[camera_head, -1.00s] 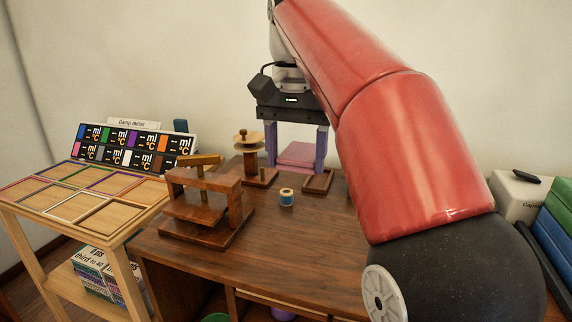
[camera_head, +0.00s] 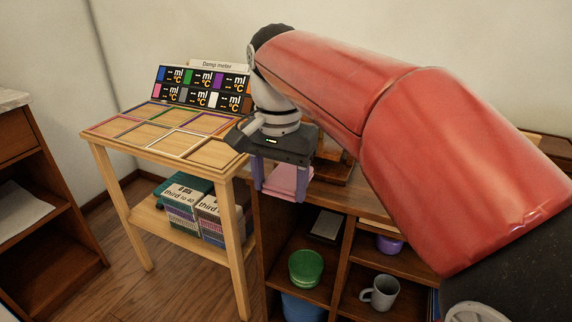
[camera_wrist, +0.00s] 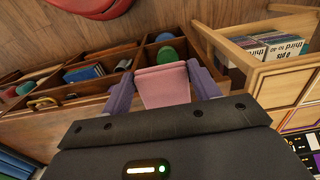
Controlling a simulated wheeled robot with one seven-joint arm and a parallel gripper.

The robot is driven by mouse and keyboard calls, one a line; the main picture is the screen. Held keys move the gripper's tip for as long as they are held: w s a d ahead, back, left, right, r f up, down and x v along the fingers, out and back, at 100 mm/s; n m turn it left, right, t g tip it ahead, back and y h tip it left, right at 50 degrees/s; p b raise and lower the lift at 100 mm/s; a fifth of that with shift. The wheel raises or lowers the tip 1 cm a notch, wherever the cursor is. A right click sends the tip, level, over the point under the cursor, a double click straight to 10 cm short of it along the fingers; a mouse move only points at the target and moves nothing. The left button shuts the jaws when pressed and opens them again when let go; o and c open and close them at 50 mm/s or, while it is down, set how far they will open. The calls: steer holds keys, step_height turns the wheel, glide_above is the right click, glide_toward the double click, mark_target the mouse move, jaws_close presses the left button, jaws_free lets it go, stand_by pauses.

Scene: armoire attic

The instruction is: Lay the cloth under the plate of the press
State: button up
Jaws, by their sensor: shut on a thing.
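My gripper (camera_head: 280,186) is shut on a folded pink cloth (camera_head: 287,180), held between its two purple fingers. In the head view it hangs at the left front of the wooden cabinet (camera_head: 357,240), beside the light wood table. The wrist view also shows the cloth (camera_wrist: 163,86) between the fingers, with the cabinet's open shelves beyond it. The wooden press (camera_head: 334,165) is mostly hidden behind my gripper and arm; only a brown wooden part shows. Its plate cannot be made out.
The light wood table (camera_head: 178,146) with colour-framed squares stands to the left, the damp meter (camera_head: 203,87) at its back. Open floor (camera_head: 130,275) lies at front left.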

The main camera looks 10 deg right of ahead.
mark_target(287, 177)
stand_by(0.4)
steer(key=shift+w+d+f+b, duration=0.15)
steer(key=shift+w+d+f, duration=0.3)
steer(key=shift+w+f, duration=0.25)
steer(key=shift+w+d+f+b, duration=0.15)
steer(key=shift+w+d+f, duration=0.3)
steer(key=shift+f, duration=0.35)
steer(key=shift+w+d+p, duration=0.6)
steer(key=shift+w+d, duration=0.05)
steer(key=shift+w, duration=0.25)
steer(key=shift+w+d+p, duration=0.6)
steer(key=shift+w+d, duration=0.05)
steer(key=shift+w, duration=0.25)
steer(key=shift+w+d, duration=0.7)
steer(key=shift+w, duration=0.25)
steer(key=shift+w+d, duration=0.7)
steer(key=shift+w, duration=0.25)
steer(key=shift+f, duration=0.2)
steer(key=o, duration=1.1)
steer(key=shift+o, duration=0.2)
